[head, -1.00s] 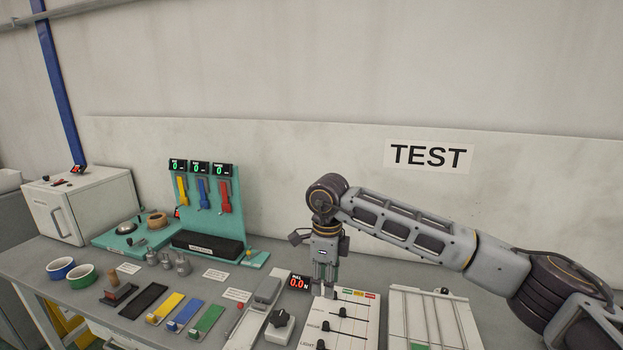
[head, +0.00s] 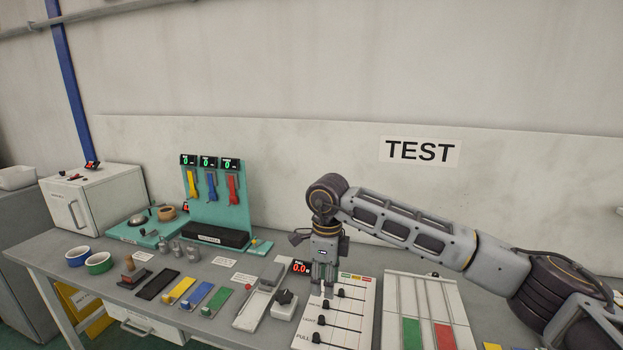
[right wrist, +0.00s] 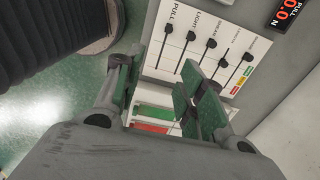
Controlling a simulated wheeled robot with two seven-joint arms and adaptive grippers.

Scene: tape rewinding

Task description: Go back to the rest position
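My right arm reaches in from the right in the head view. Its gripper (head: 323,284) points down at the bench's front right, over or near the back of the white slider panel (head: 343,325). In the right wrist view the two fingers of this gripper (right wrist: 160,95) stand apart with nothing held between them. The slider panel (right wrist: 185,62) with its black knobs shows beyond them. Whether the fingertips touch anything is not clear. My left gripper is not in view.
A white tray (head: 396,287) with green and red panels lies right of the slider panel. Left are a force display (head: 301,268), coloured strips (head: 198,295), weights, two cups and a teal gauge stand (head: 233,215). A white box (head: 98,200) stands at the far left.

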